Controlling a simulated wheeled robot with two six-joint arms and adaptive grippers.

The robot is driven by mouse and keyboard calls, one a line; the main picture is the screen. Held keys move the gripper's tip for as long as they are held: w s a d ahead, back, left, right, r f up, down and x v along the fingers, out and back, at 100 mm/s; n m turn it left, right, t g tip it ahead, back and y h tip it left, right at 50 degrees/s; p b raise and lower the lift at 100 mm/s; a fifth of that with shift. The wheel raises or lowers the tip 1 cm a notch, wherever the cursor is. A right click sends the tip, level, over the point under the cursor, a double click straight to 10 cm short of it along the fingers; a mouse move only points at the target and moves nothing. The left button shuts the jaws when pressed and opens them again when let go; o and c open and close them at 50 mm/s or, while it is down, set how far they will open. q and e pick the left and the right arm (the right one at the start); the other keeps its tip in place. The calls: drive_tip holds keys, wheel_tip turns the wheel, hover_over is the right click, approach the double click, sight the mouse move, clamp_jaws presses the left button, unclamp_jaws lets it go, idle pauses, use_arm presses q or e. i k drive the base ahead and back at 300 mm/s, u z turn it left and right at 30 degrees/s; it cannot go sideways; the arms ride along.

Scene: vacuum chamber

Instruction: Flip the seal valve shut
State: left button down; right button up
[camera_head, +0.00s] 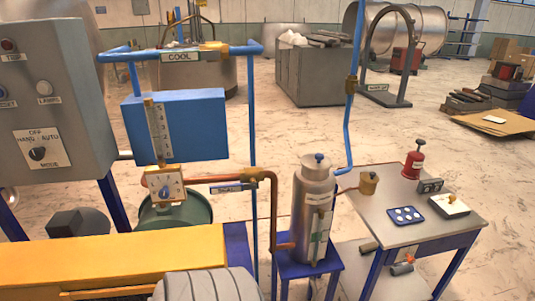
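No part in view carries a readable "seal valve" label, so I cannot tell which fitting it is. A brass fitting (256,173) sits at the bend of the copper pipe (273,215), beside a small blue label (228,188) too small to read. Another brass fitting (213,49) is on the blue pipe near the COOL label (181,56). A white square dial (165,186) with a blue centre is below a glass gauge. Neither gripper is in view.
A grey control box (85,130) and blue box (195,110) stand at left, above a yellow surface (150,252). A steel cylinder (314,205) is on a blue stand. A side table (380,207) holds small items at right. Open floor (290,130) lies behind.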

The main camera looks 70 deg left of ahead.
sight(226, 188)
drive_tip(key=u, duration=0.05)
drive_tip(key=i, duration=0.45)
drive_tip(key=u, duration=1.8)
